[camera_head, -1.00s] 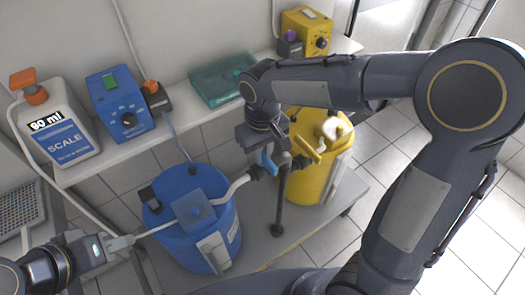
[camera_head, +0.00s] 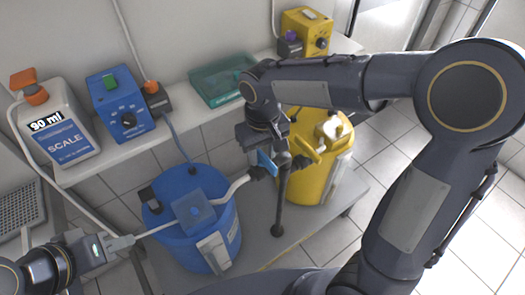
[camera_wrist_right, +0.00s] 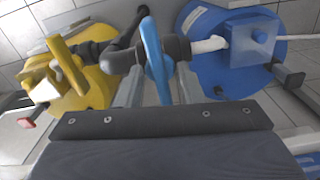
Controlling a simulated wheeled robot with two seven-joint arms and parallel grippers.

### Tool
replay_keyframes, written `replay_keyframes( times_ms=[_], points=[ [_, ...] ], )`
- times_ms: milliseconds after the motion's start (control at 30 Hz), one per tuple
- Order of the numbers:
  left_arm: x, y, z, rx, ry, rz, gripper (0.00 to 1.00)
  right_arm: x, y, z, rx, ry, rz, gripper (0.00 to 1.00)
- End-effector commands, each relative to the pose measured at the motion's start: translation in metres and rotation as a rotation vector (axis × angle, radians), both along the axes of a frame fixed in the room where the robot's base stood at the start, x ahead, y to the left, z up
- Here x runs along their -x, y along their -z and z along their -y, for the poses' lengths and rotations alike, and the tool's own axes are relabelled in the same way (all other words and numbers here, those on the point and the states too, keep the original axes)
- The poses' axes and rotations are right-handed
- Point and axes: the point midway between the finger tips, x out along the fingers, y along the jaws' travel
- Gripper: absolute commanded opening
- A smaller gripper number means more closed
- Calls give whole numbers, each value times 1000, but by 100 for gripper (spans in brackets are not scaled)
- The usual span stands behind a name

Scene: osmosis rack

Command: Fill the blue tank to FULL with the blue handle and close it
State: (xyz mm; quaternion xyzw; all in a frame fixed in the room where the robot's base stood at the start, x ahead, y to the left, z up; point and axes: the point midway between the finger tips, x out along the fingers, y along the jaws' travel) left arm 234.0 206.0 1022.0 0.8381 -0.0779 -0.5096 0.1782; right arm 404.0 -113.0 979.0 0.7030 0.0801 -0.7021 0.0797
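The blue tank (camera_head: 224,225) stands on the low platform, with a pale gauge strip (camera_head: 213,250) on its front, too small to read. The blue handle (camera_head: 266,163) sits on the dark pipe valve beside the tank. My right gripper (camera_head: 265,145) is at that valve. In the right wrist view its fingers (camera_wrist_right: 160,92) are apart, one on each side of the blue handle (camera_wrist_right: 154,48), with a gap showing. My left gripper (camera_head: 118,243) is left of the tank, by a thin pale rod running to the tank's top box; its grip is unclear.
The scale bottle (camera_head: 58,125) on the shelf reads 90 ml. A blue control box (camera_head: 120,105) and teal tray (camera_head: 215,85) are also there. The yellow tank (camera_head: 315,185) with its yellow handle (camera_head: 305,149) stands close to the right of the valve.

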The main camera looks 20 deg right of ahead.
Motion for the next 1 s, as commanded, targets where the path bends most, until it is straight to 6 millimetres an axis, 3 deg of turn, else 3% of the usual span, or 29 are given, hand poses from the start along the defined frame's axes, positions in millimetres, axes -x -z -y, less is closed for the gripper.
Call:
replay_keyframes(
  times_ms=[267,700,1000],
  points=[
    [0,0,0,0,0,0,34,0,-4,0,0,-1,1,34],
    [0,-2,0,0,0,0,34,-1,-70,0,0,0,2,34],
    [0,-2,0,0,0,0,34,0,-78,0,0,-1,-1,34]
  ],
)
